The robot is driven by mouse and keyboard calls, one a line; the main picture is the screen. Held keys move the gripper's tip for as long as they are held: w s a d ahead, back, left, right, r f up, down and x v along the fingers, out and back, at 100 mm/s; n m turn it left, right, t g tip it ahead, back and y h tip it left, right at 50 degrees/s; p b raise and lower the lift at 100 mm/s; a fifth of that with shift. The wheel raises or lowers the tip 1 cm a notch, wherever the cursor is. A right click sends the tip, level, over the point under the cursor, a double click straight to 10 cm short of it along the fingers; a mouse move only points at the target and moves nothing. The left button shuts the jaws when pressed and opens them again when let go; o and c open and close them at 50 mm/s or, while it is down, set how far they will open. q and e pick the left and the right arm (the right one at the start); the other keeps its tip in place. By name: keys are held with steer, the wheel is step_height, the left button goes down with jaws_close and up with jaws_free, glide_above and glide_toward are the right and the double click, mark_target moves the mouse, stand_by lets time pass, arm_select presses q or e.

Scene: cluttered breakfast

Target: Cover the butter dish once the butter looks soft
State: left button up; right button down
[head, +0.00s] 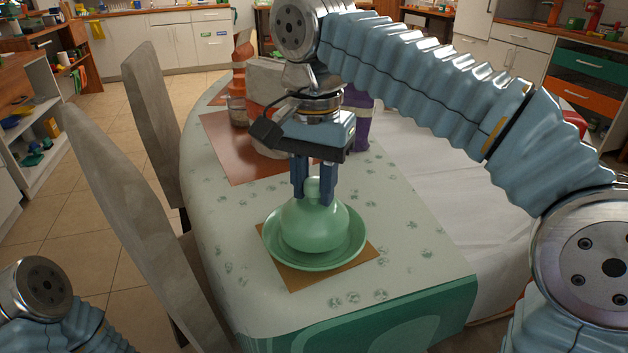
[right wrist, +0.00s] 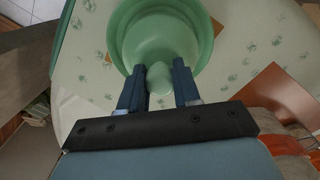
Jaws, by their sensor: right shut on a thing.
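A green domed lid (head: 314,226) with a round knob sits upright inside the rim of the green butter dish (head: 353,253). I cannot tell whether the lid rests on the dish or hangs just above it. My right gripper (head: 314,190) points down from above, shut on the lid's knob. In the right wrist view, its fingers (right wrist: 158,88) stand on either side of the knob of the lid (right wrist: 160,40), with the dish (right wrist: 204,28) around it. Any butter is hidden under the lid. My left arm shows at the lower left, but its gripper is out of view.
The dish stands on a small brown mat (head: 296,281) near the table's front. A reddish-brown placemat (head: 225,150) lies behind. A copper-coloured item (head: 238,90) and a purple item (head: 358,125) stand behind my right gripper. Grey chairs (head: 140,210) line the left side. Patterned cloth right of the dish is clear.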

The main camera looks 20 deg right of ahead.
steer(key=shift+f+b, duration=0.65)
steer(key=shift+f, duration=0.25)
steer(key=c, duration=0.7)
jaws_free()
step_height(320, 180, up, 6)
steer(key=p, duration=0.6)
steer(key=shift+r, duration=0.1)
